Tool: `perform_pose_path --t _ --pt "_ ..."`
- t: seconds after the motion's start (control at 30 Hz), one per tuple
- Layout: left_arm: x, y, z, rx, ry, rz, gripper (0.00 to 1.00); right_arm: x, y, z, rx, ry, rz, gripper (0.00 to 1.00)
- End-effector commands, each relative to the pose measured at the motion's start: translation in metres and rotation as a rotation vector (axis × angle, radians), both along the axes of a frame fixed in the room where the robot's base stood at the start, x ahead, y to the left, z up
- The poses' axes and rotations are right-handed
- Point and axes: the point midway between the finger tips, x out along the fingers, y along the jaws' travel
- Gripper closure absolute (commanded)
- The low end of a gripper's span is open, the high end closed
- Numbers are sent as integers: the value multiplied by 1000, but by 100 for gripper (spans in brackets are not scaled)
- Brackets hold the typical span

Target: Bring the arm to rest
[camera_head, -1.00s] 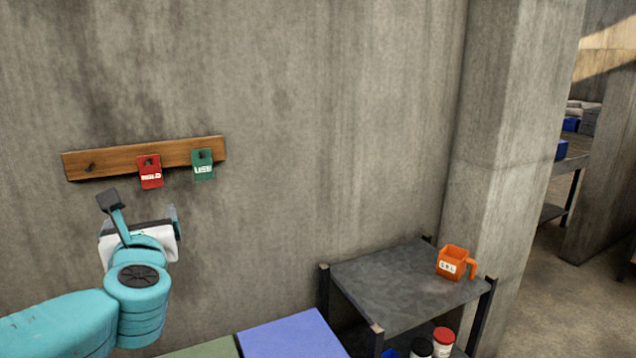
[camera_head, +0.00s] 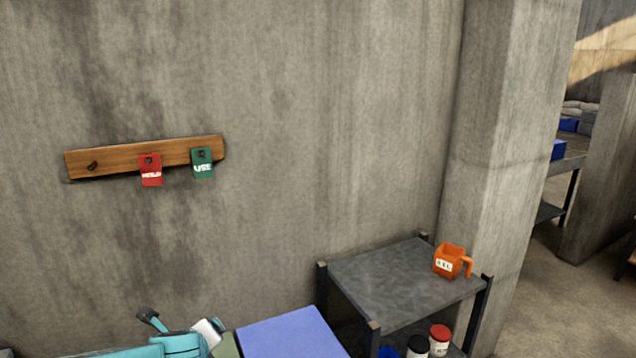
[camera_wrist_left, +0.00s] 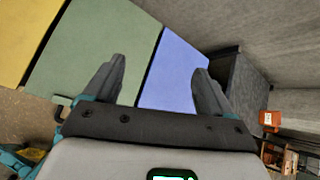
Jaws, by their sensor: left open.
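My left arm comes in low at the left of the head view, with its wrist near the bottom edge. In the left wrist view my left gripper (camera_wrist_left: 160,88) is open and empty, its two dark fingers apart above a green panel (camera_wrist_left: 95,50) and a blue panel (camera_wrist_left: 172,75). The blue panel also shows at the bottom of the head view (camera_head: 290,338). My right gripper is in neither view. A red tag (camera_head: 151,172) and a green tag (camera_head: 202,165) hang on a wooden peg board (camera_head: 115,159) on the wall, well above my arm.
A dark metal shelf (camera_head: 390,290) stands to the right, with an orange mug (camera_head: 450,262) on top and red-lidded (camera_head: 440,335) and dark-lidded jars below. A concrete pillar (camera_head: 500,130) stands behind it. A yellow panel (camera_wrist_left: 25,35) lies beside the green one.

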Motion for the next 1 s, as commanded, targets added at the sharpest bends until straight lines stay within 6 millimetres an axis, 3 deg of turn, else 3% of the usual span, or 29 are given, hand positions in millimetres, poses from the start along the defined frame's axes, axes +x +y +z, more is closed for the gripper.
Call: perform_pose_path --t 0.03,0.1,0.23,0.4,0.5,0.6,0.7,0.8,1.0 --pt "-14 -10 -40 -113 87 42 16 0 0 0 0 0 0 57" --pt "-38 -28 -93 -301 208 140 16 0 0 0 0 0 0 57" --pt "-99 -65 -179 -672 438 441 16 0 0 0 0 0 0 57" --pt "-194 -109 -267 -1137 676 1176 16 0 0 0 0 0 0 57" --pt "-236 -118 -298 -1279 674 1646 16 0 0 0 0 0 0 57" --pt "-266 -116 -318 -1330 594 2009 16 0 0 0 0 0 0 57" --pt "-284 -111 -328 -1335 509 2224 16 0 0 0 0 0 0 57" --pt "-291 -108 -332 -1333 465 2310 16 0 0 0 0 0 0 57" --pt "-291 -108 -333 -1336 458 2317 16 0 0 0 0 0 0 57"
